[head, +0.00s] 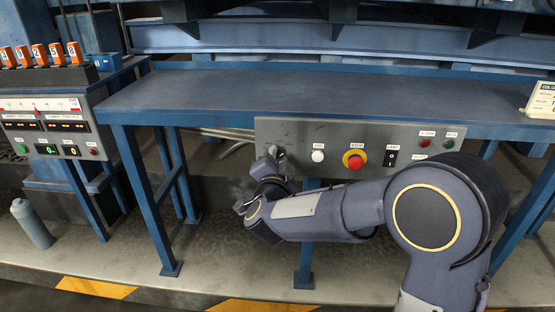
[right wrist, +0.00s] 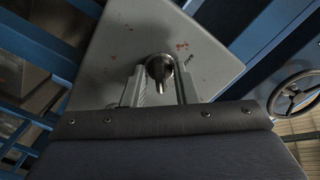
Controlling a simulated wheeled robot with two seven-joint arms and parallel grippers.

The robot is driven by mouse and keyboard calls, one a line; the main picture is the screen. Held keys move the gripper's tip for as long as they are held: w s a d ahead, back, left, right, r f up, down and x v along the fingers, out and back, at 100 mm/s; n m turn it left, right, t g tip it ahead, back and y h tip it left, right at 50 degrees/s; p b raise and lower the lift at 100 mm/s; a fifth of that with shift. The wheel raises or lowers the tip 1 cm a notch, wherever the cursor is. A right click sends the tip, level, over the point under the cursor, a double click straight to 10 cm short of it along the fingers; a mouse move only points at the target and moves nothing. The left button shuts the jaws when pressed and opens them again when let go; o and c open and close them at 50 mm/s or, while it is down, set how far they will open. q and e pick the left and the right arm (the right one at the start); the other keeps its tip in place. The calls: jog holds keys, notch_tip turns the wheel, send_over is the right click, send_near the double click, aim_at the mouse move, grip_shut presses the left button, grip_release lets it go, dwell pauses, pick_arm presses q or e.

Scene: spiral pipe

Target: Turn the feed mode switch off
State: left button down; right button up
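A grey control panel (head: 335,135) hangs under the front edge of a blue bench. At its left end is a small metallic rotary switch (head: 279,153), partly hidden by my right gripper (head: 272,165); its label is not readable. In the right wrist view the switch (right wrist: 159,68) is a round dark knob with a narrow lever pointing down in the picture. My right gripper's fingers (right wrist: 159,88) stand on either side of it, apart, with small gaps showing between them and the lever. My left gripper is not in view.
A bench leg (head: 306,240) stands below. The blue bench top (head: 300,90) is mostly clear.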

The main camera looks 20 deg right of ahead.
jog(key=shift+c, duration=1.1)
jog(key=n+p, duration=0.4)
jog(key=shift+r, duration=0.1)
jog(key=n+p, duration=0.2)
jog(key=n, duration=0.1)
jog(key=shift+n+p, duration=0.95)
jog(key=shift+n, duration=0.35)
jog(key=shift+f, duration=0.2)
